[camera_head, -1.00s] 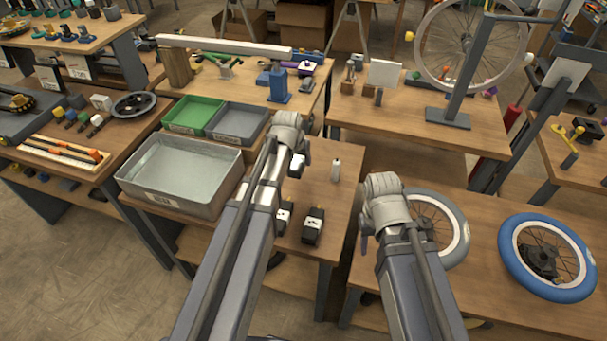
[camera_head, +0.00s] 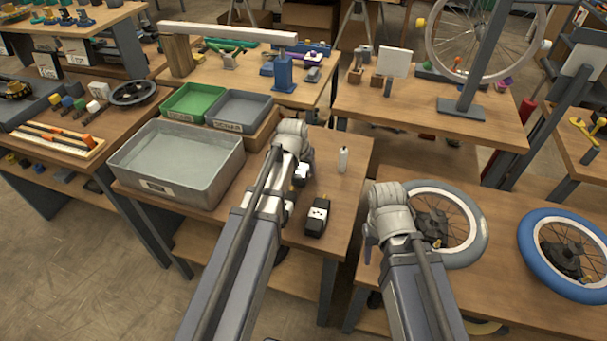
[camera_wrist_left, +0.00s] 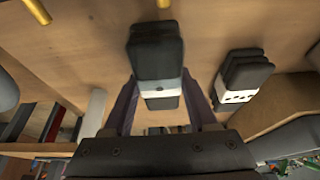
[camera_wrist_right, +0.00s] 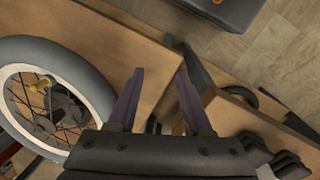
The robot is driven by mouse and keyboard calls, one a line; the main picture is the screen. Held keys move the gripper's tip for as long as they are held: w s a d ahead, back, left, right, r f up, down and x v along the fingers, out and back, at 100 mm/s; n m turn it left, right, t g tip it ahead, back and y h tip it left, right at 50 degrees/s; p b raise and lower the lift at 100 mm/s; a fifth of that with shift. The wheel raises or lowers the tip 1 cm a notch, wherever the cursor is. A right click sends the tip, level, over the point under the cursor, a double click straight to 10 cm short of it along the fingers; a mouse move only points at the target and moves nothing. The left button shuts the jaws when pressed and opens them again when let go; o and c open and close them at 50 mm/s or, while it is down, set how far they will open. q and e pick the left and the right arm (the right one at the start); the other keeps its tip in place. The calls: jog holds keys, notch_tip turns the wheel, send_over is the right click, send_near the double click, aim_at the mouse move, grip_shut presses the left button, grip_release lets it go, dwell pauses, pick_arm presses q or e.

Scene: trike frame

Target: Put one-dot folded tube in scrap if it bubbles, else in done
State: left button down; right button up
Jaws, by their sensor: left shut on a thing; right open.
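A black folded tube (camera_head: 318,217) with dark dots lies on the table near my left arm. My right gripper (camera_wrist_right: 158,100) is open and empty. A metal basin (camera_head: 150,186) stands left, before a green tray (camera_head: 168,112) and grey tray (camera_head: 215,121); labels unreadable.
A white bottle (camera_head: 343,159) stands right of my left gripper. A grey-tyred wheel (camera_head: 480,240) and a blue-tyred wheel (camera_head: 535,270) lie on the right table. A gap separates the tables. Yellow stems (camera_wrist_left: 37,12) show at the left wrist view's top edge.

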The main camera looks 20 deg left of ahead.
pick_arm(q)
jog(key=shift+f, duration=0.35)
pick_arm(e)
jog(key=shift+f, duration=0.4)
pick_arm(q)
jog(key=shift+f, duration=0.15)
jog(key=shift+c, duration=1)
grip_release()
pick_arm(e)
jog(key=shift+f, duration=0.1)
